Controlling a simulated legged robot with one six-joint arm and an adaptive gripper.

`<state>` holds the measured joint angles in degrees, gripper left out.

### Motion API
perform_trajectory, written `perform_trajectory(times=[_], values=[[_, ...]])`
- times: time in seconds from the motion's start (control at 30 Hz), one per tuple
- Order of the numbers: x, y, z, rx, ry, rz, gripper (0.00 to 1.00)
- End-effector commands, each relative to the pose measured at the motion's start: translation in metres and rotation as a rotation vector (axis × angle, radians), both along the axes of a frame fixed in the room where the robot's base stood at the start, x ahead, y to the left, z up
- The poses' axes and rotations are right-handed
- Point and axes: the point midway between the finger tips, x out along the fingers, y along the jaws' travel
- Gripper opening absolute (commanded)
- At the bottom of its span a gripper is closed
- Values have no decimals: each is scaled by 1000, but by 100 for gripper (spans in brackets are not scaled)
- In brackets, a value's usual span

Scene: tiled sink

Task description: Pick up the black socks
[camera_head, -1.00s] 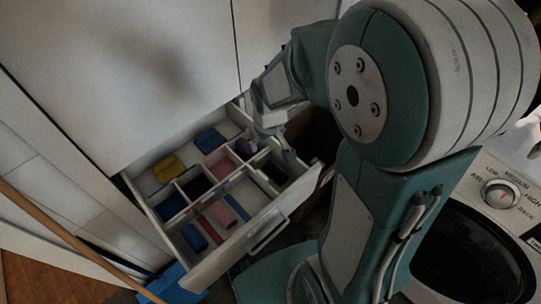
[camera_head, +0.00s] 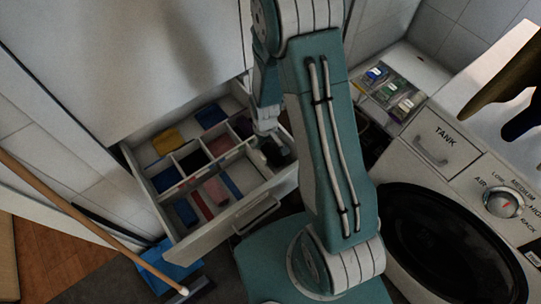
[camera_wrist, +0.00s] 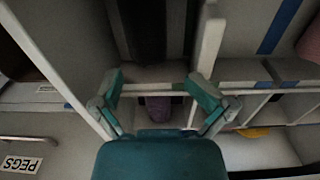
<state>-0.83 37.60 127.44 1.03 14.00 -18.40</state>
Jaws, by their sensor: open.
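The black socks (camera_head: 276,152) lie in the right front compartment of the open drawer (camera_head: 212,226) in the head view. In the wrist view a black bundle (camera_wrist: 150,28) shows at the top, in a compartment between two light dividers. My gripper (camera_head: 268,132) is low over the right side of the drawer, close to the black socks. In the wrist view my gripper (camera_wrist: 155,82) is open, its fingers spread and nothing held. A purple item (camera_wrist: 158,107) shows beyond the fingers. Part of the black socks is hidden by my gripper in the head view.
Other compartments hold a yellow cloth (camera_head: 168,142), blue cloths and pink items (camera_head: 216,190). Thin dividers stand close around my gripper. A washing machine (camera_head: 448,240) is at right, a broom handle (camera_head: 95,222) at left.

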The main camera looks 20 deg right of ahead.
Motion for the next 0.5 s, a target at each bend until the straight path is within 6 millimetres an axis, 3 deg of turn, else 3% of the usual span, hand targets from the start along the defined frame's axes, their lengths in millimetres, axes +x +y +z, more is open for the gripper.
perform_trajectory(times=[0.03, 0.5], values=[[-8, -7, -12, -2, 21, -5, 91], [0, -3, -62, -6, 20, -5, 91]])
